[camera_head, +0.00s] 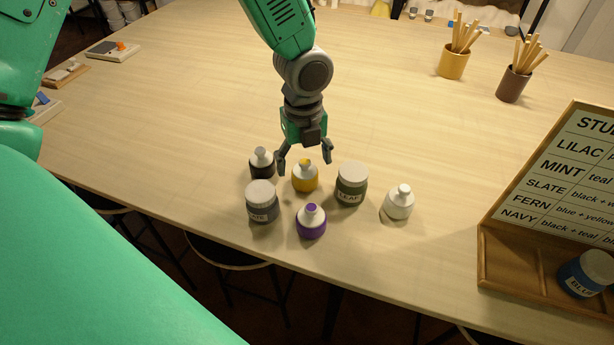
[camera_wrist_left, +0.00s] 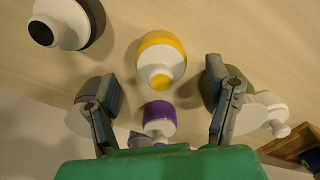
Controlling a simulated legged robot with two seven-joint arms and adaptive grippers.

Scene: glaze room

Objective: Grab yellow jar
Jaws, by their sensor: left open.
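The yellow jar (camera_head: 305,181) is a small squat bottle with a white shoulder and a yellow-tipped neck. It stands upright among several other jars near the table's front edge. My left gripper (camera_head: 304,160) hangs over it, pointing down, with its fingers apart and empty. In the left wrist view the yellow jar (camera_wrist_left: 162,42) lies beyond and between the open fingertips of the left gripper (camera_wrist_left: 165,95). I cannot tell whether either finger touches a jar. My right gripper is not in view.
Close around stand a black jar (camera_head: 262,166), the LEAF jar (camera_head: 351,188), a grey jar (camera_head: 261,206), a purple jar (camera_head: 311,228) and a white bottle (camera_head: 398,207). A wooden colour board (camera_head: 490,255) is at right. Two stick-filled cups stand far right. The table's middle is clear.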

